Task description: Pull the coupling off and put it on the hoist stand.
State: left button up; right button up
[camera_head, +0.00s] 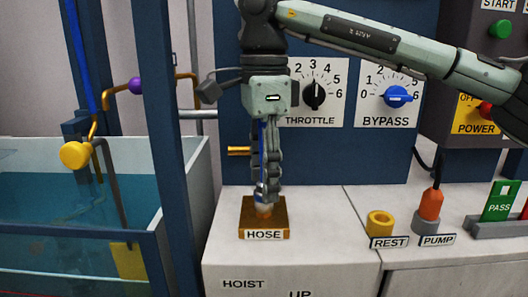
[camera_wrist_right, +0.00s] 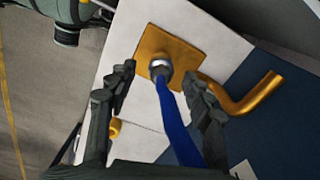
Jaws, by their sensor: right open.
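The silver coupling (camera_wrist_right: 160,68) sits on the square brass plate (camera_wrist_right: 150,45) at the end of a blue hose (camera_wrist_right: 175,115). In the head view the plate (camera_head: 248,217) carries the label HOSE, and the coupling is mostly hidden behind my fingers. My right gripper (camera_head: 267,190) points straight down over the plate. In the right wrist view my gripper (camera_wrist_right: 161,80) is open, one finger on each side of the coupling and hose, with gaps visible. No stand labelled as the hoist stand is plain; HOIST and UP are written on the cabinet front. My left gripper is out of view.
A yellow ring (camera_head: 380,223) labelled REST and an orange plug (camera_head: 430,204) labelled PUMP stand to the right. A bent brass pipe (camera_wrist_right: 250,100) runs close beside the plate. A water tank (camera_head: 70,220) is at left. Throttle and bypass dials are behind.

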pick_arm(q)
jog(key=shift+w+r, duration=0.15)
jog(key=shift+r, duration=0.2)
pick_arm(e)
jog(key=shift+f, duration=1.5)
jog(key=shift+c, duration=0.3)
jog(key=c, duration=0.7)
grip_shut()
grip_release()
grip_shut()
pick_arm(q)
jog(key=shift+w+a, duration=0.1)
